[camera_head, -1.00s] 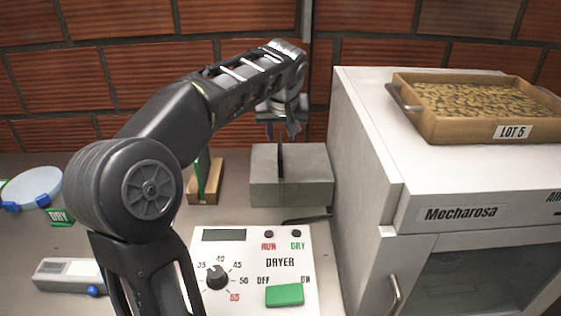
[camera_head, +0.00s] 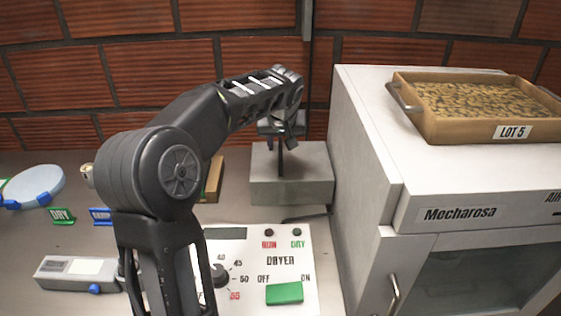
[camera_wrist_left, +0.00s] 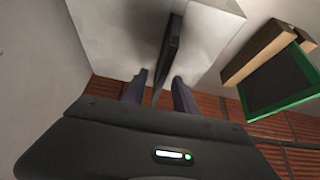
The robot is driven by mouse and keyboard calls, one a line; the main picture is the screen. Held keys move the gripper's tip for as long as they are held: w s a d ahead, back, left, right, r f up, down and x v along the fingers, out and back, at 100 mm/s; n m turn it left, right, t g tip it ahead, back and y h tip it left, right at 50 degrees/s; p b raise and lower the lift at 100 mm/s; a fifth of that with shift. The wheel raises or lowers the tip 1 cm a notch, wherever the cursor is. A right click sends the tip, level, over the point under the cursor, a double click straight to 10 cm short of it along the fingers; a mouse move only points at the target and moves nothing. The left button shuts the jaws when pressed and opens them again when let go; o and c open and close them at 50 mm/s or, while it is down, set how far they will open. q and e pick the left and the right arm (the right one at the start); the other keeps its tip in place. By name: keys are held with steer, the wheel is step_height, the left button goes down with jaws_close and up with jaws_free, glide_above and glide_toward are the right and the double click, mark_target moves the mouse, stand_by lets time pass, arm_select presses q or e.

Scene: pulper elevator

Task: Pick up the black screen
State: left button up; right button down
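The black screen (camera_head: 281,162) is a thin dark plate standing on edge in a grey block (camera_head: 312,190) at the back of the bench. In the left wrist view the black screen (camera_wrist_left: 168,55) runs up between my two fingers. My left gripper (camera_head: 281,134) is at the screen's upper part, above the block. In the left wrist view the left gripper (camera_wrist_left: 160,88) is open, its fingers on either side of the screen with gaps showing. The screen's lower edge is hidden in the block. My right gripper is not in view.
A wooden holder (camera_head: 213,180) with a green-framed screen (camera_wrist_left: 280,85) stands left of the block. A white cabinet (camera_head: 370,150) with a tray (camera_head: 455,128) on top rises close on the right. A dryer panel (camera_head: 255,262) lies in front. The brick wall is behind.

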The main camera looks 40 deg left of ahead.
arm_select(q)
steer(key=shift+w+a+f, duration=0.2)
steer(key=shift+f, duration=0.25)
steer(key=shift+f+b, duration=0.2)
steer(key=shift+b, duration=0.1)
stand_by(0.6)
jaws_close()
stand_by(0.4)
stand_by(1.1)
